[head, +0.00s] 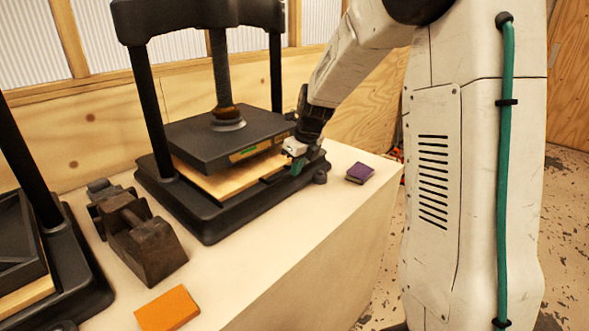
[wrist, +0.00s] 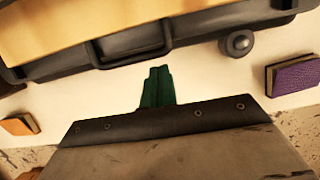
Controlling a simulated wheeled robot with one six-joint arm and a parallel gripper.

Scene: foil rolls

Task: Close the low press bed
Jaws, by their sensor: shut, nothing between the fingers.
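The press (head: 215,215) in the middle of the bench has a black base, two posts, a screw and a black upper plate (head: 215,140). Its bed carries a pale wooden board (head: 215,185), whose front strip shows beyond the upper plate. In the wrist view the board (wrist: 60,30) lies in a black frame with a bar handle (wrist: 132,46). My gripper (head: 296,168) is shut and empty at the front right of this bed.
A second black press (head: 60,265) stands at the left edge. A dark metal block (head: 145,250) stands between the presses. An orange book (head: 167,308) and a purple book (head: 360,173) lie on the bench (head: 270,260). A round knob (wrist: 238,43) sits right of the handle.

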